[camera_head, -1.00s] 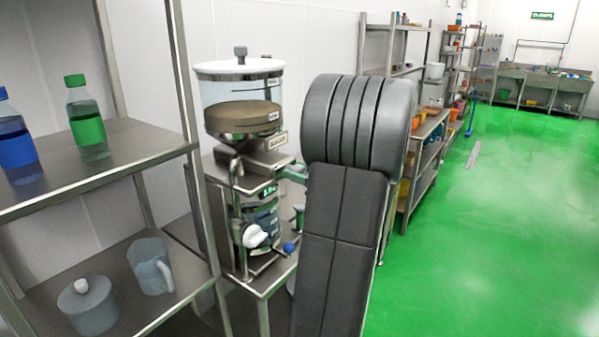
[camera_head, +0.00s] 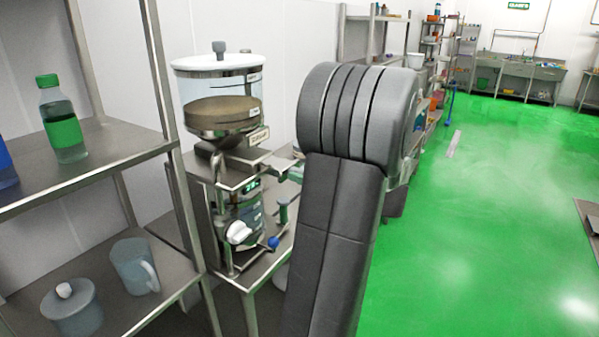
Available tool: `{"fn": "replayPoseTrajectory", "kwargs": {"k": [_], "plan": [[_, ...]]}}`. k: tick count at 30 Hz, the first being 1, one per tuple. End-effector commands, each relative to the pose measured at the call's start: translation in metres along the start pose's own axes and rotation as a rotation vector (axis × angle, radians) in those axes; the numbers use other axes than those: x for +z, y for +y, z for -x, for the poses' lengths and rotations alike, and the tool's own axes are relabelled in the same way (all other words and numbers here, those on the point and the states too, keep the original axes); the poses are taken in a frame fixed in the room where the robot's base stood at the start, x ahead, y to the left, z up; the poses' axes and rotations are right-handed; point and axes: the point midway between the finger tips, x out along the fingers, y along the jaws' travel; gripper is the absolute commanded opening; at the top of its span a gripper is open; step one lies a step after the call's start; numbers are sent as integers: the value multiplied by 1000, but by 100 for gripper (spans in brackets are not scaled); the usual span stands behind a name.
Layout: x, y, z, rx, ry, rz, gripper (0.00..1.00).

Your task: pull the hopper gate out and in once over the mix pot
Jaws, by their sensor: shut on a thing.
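The hopper (camera_head: 220,97) has a clear bowl with brown powder in it, a white lid and a steel funnel. It stands at the left of centre. The hopper gate (camera_head: 281,163) shows as a flat steel piece sticking out to the right below the bowl. Its outer end and handle are hidden behind my arm. The mix pot (camera_head: 250,216) is a see-through vessel in the steel frame under the gate, partly covered by the frame. My gripper is hidden behind my dark arm, so its hold cannot be seen.
A steel shelf (camera_head: 95,165) stands close at the left, with a green-labelled bottle (camera_head: 63,122), a lidded pot (camera_head: 72,308) and a jug (camera_head: 135,266). The green floor (camera_head: 470,200) at right is mostly clear.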

Motion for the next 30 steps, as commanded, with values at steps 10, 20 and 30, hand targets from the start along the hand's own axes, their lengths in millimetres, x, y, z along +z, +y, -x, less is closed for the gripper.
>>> {"fn": "replayPoseTrajectory", "kwargs": {"k": [10,20,30], "plan": [[-1,0,1,0,3,0,59],[-2,-1,13,-3,2,1,59],[-3,-1,83,-6,3,1,59]]}}
